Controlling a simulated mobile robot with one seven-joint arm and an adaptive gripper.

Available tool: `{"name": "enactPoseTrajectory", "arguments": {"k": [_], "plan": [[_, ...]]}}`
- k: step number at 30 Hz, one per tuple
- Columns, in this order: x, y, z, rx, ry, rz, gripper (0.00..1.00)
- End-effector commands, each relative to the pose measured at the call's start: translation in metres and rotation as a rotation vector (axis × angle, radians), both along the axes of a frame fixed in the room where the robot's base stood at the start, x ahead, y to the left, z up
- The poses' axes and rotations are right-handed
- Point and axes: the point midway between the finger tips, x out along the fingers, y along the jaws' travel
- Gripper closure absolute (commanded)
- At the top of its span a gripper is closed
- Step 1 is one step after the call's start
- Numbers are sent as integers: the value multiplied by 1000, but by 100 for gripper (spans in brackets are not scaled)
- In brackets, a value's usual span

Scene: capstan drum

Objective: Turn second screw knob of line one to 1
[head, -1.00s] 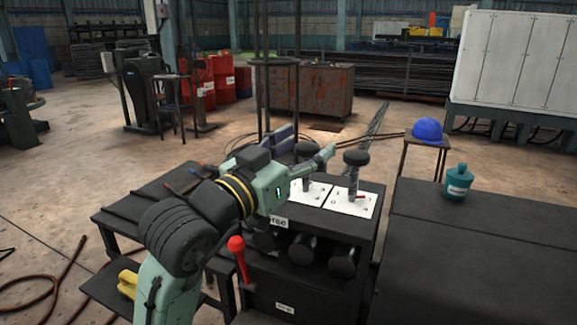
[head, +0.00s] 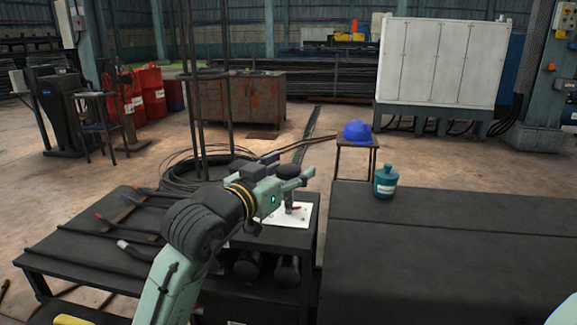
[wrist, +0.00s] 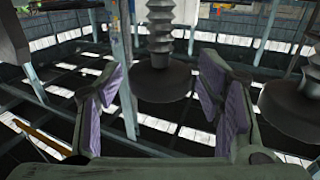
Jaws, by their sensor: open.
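A black mushroom-shaped screw knob (head: 289,171) on a ridged stem stands on a white plate (head: 292,214) on the dark machine box. My gripper (head: 305,178) is at this knob's height and partly overlaps it in the head view. In the wrist view, which looks inverted, one knob (wrist: 160,82) lies between the open purple-padded fingers of my gripper (wrist: 163,95), with gaps on both sides. A second knob (wrist: 293,105) is to the right, outside the fingers. My arm hides the other knobs in the head view. The plate markings are too small to read.
A dark bench (head: 90,240) with several tools is at the left. A wide dark table (head: 450,250) with a teal bottle (head: 385,182) is at the right. A blue helmet (head: 357,131) sits on a stool behind. Black rollers (head: 287,272) are below the plate.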

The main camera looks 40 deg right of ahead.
Motion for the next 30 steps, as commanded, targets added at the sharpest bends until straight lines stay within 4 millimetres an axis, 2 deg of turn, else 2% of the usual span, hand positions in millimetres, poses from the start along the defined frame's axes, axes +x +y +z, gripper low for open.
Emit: {"name": "enactPoseTrajectory", "arguments": {"k": [8, 27, 30], "plan": [[0, -1, 0, -1, 0, 0, 40], [0, -1, 0, 0, 0, 0, 83], [0, -1, 0, 0, 0, 0, 86]]}}
